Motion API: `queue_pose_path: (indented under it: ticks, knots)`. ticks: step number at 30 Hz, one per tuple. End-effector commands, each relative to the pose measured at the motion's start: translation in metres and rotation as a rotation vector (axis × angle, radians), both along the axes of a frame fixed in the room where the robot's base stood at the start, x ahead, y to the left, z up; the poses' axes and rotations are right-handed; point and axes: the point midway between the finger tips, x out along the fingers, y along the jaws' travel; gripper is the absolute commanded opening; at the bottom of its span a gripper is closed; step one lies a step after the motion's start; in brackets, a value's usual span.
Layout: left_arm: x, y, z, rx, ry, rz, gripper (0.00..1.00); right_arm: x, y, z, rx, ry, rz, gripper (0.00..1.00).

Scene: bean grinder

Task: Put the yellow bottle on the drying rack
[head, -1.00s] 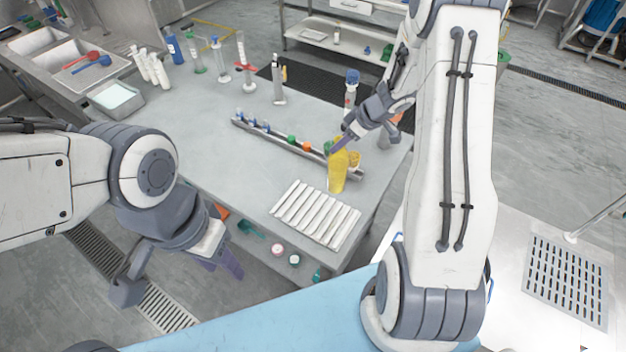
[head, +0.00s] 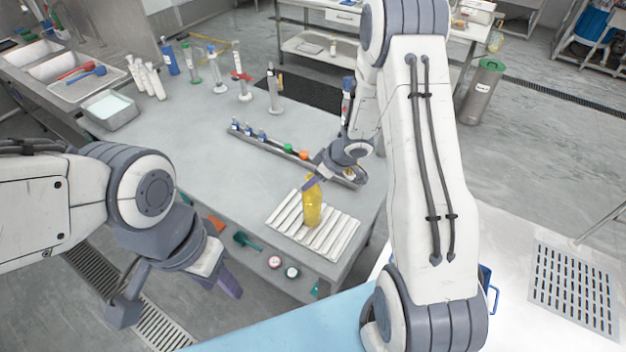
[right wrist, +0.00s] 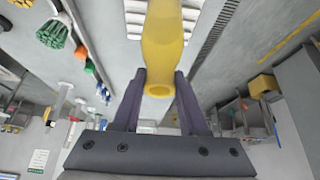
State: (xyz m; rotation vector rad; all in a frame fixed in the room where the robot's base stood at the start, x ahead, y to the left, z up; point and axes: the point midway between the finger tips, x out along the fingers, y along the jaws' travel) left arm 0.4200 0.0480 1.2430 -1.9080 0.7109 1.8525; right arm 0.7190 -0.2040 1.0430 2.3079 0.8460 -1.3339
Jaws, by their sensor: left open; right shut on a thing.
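The yellow bottle (head: 312,205) is upright in the head view, over the middle of the white slatted drying rack (head: 287,216). My right gripper (head: 313,180) is shut on its upper part. In the right wrist view the bottle (right wrist: 163,45) stands between the two dark fingers, with white slats of the rack (right wrist: 136,18) beyond it. I cannot tell whether the bottle's base touches the slats. My left gripper (head: 180,298) is open and empty, low at the left beside the table, away from the bottle.
A long tray (head: 280,146) with several coloured-capped items lies behind the rack. Cylinders and stands (head: 243,85) are at the table's back, a white-filled tray (head: 110,108) at the left. The table's middle is clear. Small jars (head: 274,262) are below the front edge.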

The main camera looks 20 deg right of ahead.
Motion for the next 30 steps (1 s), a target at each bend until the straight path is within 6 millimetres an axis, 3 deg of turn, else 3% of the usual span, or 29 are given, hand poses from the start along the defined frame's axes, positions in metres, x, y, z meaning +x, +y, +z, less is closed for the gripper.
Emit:
queue_pose_path:
  ticks: [4, 5, 6, 7, 20, 30]
  knots:
    - [0.0, 0.0, -0.001, 0.0, 0.0, 0.0, 0.44, 0.001, 0.0, -0.002, 0.001, -0.002, -0.001, 0.0]
    - [0.0, 0.0, -0.001, 0.0, 0.0, 0.0, 0.44, 0.0, 0.0, -0.002, 0.0, -0.001, -0.001, 0.5]
    - [0.0, 0.0, -0.001, 0.0, 0.0, 0.0, 0.44, 0.0, 0.0, -0.001, 0.0, -0.001, -0.001, 0.65]
    - [0.0, 0.0, -0.001, 0.0, 0.0, 0.0, 0.44, 0.0, 0.0, -0.001, 0.001, 0.0, -0.001, 0.72]
    - [0.0, 0.0, 0.003, 0.0, 0.0, 0.0, 0.44, -0.002, -0.003, 0.008, 0.0, -0.002, -0.002, 0.72]
    - [0.0, 0.0, 0.023, 0.0, 0.0, -0.001, 0.44, -0.028, -0.025, 0.07, 0.0, -0.004, -0.002, 0.72]
